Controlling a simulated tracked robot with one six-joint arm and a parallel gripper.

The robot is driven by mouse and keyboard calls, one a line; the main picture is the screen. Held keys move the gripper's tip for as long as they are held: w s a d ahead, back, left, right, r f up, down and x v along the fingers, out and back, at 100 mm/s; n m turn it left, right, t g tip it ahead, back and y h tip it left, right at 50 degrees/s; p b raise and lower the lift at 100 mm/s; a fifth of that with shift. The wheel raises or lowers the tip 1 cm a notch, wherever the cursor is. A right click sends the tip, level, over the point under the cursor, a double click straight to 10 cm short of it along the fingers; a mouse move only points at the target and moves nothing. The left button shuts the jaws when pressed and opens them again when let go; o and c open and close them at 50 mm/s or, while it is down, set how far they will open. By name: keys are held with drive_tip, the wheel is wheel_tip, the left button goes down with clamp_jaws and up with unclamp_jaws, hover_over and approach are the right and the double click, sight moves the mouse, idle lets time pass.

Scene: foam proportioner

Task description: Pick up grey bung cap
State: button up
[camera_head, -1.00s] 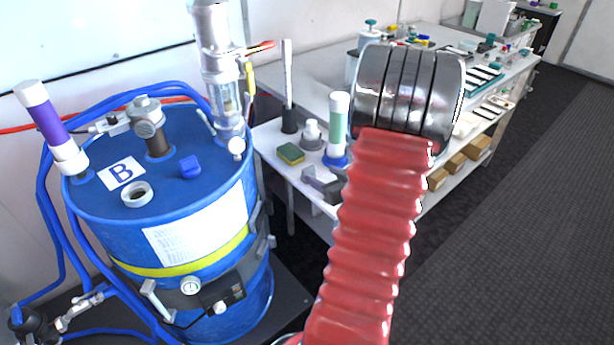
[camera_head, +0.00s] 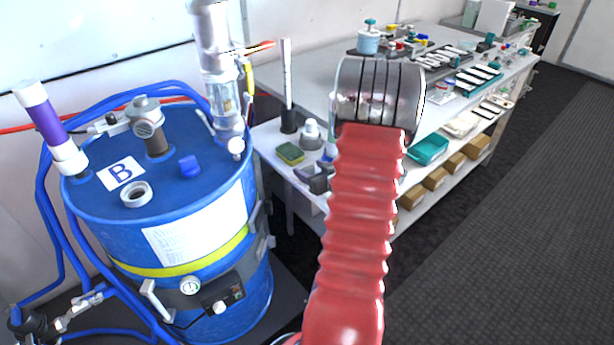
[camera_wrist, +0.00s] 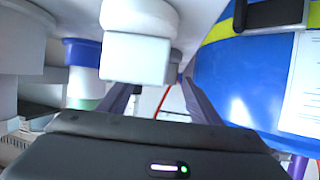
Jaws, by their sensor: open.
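The grey bung cap (camera_head: 311,134) stands on the white side bench, right of the blue drum. It has a round, wider base and a narrower top. In the wrist view, which is upside down, a pale block-topped piece that looks like the cap (camera_wrist: 137,55) hangs from the top edge. My gripper (camera_wrist: 160,88) is open, its two dark fingers pointing at this piece, one toward each side. Whether they touch it I cannot tell. In the head view my red arm hides most of the gripper.
The blue drum (camera_head: 165,290) marked B stands left, with an open grey ring (camera_head: 136,194) and a blue cap (camera_head: 189,166) on top. A green-yellow sponge (camera_head: 290,153) and a dark upright holder (camera_head: 288,120) are near the cap. A white-and-blue tube (camera_wrist: 82,70) stands beside it.

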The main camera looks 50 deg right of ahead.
drive_tip(key=shift+w+d+f, duration=0.1)
drive_tip(key=shift+w+d, duration=0.05)
drive_tip(key=shift+w, duration=0.1)
drive_tip(key=shift+x, duration=2.6)
drive_tip(key=shift+f, duration=0.1)
drive_tip(key=shift+c, duration=0.2)
drive_tip(key=c, duration=1.1)
wheel_tip(320, 180, up, 10)
